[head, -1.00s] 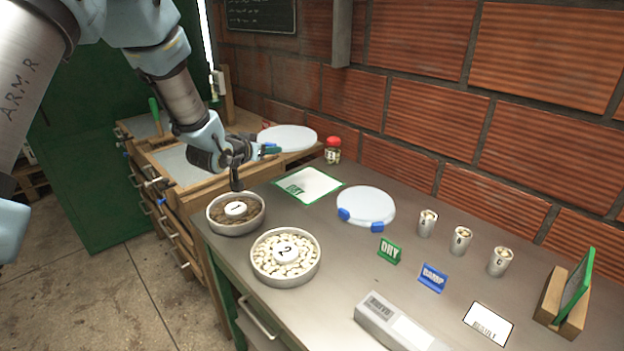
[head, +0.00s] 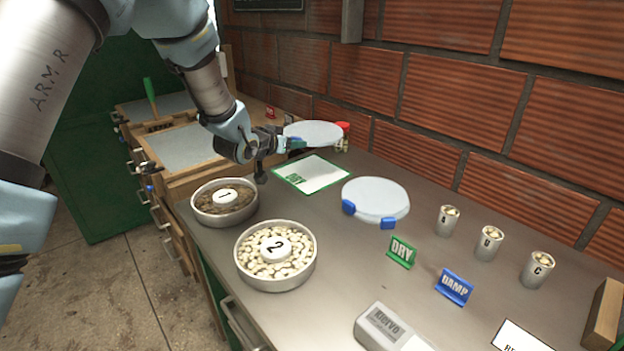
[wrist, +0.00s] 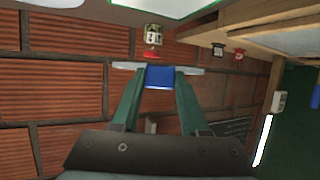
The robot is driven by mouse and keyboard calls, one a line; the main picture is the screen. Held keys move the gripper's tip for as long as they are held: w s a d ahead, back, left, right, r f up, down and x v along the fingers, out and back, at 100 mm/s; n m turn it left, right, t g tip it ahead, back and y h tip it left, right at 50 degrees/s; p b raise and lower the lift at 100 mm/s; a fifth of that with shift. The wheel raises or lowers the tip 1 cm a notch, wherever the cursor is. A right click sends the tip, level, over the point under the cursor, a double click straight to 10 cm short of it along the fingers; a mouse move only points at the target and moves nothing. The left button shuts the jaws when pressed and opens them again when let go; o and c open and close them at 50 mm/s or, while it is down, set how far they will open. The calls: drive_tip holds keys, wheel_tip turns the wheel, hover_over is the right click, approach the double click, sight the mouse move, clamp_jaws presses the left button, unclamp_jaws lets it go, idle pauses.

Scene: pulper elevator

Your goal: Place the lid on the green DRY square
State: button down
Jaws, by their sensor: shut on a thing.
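My gripper (head: 298,145) is shut on a blue tab of a pale round lid (head: 314,133) and holds it in the air, roughly level, near the far end of the metal table. In the wrist view, the green fingers (wrist: 160,78) grip the blue tab (wrist: 160,77), and the lid shows edge-on (wrist: 190,71). The green DRY square (head: 318,174), white with a green border, lies flat and empty on the table, nearer than the lid. A green-bordered edge, probably this square, shows at the top of the wrist view (wrist: 160,6).
A second pale lid (head: 376,197) with blue tabs lies right of the square. Pans 1 (head: 225,220) and 2 (head: 275,275) stand at the left edge. A red-capped jar (head: 343,135) stands behind, near the brick wall (head: 420,110). A green DRY sign (head: 402,251) stands in front.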

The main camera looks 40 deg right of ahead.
drive_tip(key=p, duration=0.3)
hover_over(294, 190)
wheel_tip(294, 190, down, 10)
drive_tip(key=shift+d+r, duration=0.1)
drive_tip(key=shift+d, duration=0.05)
drive_tip(key=shift+f, duration=0.2)
drive_tip(key=shift+f+b, duration=0.35)
drive_tip(key=shift+f, duration=0.25)
drive_tip(key=shift+c, duration=2.1)
unclamp_jaws()
drive_tip(key=shift+r, duration=0.1)
